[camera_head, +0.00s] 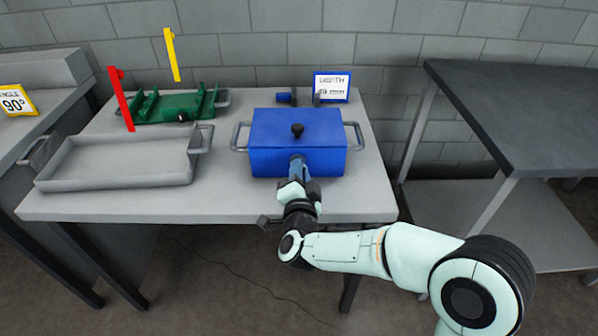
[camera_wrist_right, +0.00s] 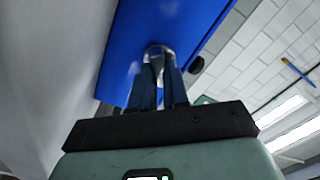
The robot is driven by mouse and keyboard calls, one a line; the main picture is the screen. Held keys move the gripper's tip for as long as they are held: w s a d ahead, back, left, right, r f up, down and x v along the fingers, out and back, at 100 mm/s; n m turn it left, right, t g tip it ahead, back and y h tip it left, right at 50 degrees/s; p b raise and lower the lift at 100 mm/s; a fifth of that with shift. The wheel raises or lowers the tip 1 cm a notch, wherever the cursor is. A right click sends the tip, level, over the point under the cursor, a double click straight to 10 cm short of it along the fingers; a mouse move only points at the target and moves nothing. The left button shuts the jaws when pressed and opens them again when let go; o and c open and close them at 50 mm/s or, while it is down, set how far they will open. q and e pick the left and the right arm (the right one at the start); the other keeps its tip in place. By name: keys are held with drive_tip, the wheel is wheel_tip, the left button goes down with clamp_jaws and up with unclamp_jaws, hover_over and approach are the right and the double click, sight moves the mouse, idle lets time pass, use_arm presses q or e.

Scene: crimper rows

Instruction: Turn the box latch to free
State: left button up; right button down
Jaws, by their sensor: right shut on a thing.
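My left gripper is out of view.
A grey tray (camera_head: 75,183) and a green fixture (camera_head: 170,106) with red and yellow uprights are at the left of the table (camera_head: 235,207). A small sign (camera_head: 332,87) stands behind the box. A dark-topped table (camera_head: 510,105) is at the right, across a gap.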

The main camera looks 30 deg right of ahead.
drive_tip(key=m, duration=0.3)
drive_tip(key=shift+m, duration=0.3)
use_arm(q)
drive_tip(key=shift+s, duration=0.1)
use_arm(e)
drive_tip(key=shift+m, duration=1.9)
drive_tip(key=c, duration=1.1)
unclamp_jaws()
drive_tip(key=shift+f, duration=0.1)
drive_tip(key=shift+s, duration=0.1)
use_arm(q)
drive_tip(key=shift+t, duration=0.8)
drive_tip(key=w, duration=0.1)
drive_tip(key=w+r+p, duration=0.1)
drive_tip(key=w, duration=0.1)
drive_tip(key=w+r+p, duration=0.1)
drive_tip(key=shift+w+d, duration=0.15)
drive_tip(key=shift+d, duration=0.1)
use_arm(e)
drive_tip(key=v, duration=1.3)
drive_tip(key=shift+s, duration=0.15)
